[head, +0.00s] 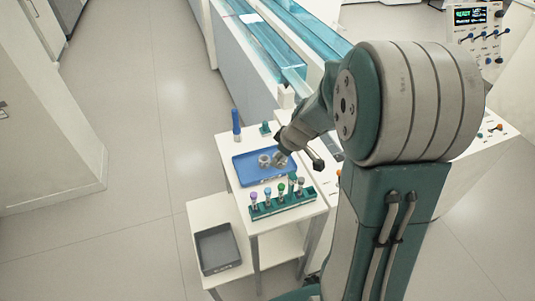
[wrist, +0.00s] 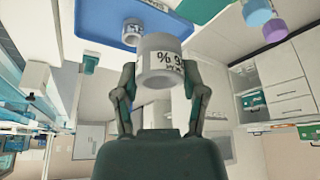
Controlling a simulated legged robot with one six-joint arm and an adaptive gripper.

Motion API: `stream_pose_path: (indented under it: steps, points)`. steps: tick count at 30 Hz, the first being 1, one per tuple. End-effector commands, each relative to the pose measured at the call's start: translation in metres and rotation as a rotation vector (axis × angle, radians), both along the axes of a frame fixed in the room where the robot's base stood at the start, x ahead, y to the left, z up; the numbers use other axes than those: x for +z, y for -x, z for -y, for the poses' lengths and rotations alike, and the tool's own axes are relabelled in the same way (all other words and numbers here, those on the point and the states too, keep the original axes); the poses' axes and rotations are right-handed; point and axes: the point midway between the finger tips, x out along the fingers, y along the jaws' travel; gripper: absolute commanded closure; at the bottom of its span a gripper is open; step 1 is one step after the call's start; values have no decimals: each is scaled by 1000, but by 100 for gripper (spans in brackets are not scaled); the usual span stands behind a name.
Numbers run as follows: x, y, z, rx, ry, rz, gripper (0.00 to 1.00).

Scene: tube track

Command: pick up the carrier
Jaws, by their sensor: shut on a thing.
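My gripper (wrist: 160,78) is shut on a carrier (wrist: 159,55), a short pale grey cylinder with a printed label. Its fingers press on both sides of it in the wrist view. In the head view my gripper (head: 281,156) is over the right part of the blue tray (head: 248,174), and the held carrier is partly hidden by it. Whether the carrier is clear of the tray I cannot tell. A second grey carrier (head: 264,160) stands on the tray just left of it; it also shows in the wrist view (wrist: 133,29).
A green rack (head: 283,207) with several coloured-cap tubes stands in front of the tray. A blue upright cylinder (head: 236,122) and a small green block (head: 266,128) are behind it. A grey bin (head: 217,249) sits on the lower shelf. The track bench (head: 262,45) lies behind.

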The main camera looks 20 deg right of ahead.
Motion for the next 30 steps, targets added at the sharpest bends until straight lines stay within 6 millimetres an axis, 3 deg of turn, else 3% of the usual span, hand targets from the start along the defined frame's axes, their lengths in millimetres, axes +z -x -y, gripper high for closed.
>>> stream_pose_path:
  steps: [6,24,30]
  points:
    - [9,9,6,0,-1,2,72]
    - [50,8,6,1,1,2,72]
    - [55,9,6,-1,0,0,72]
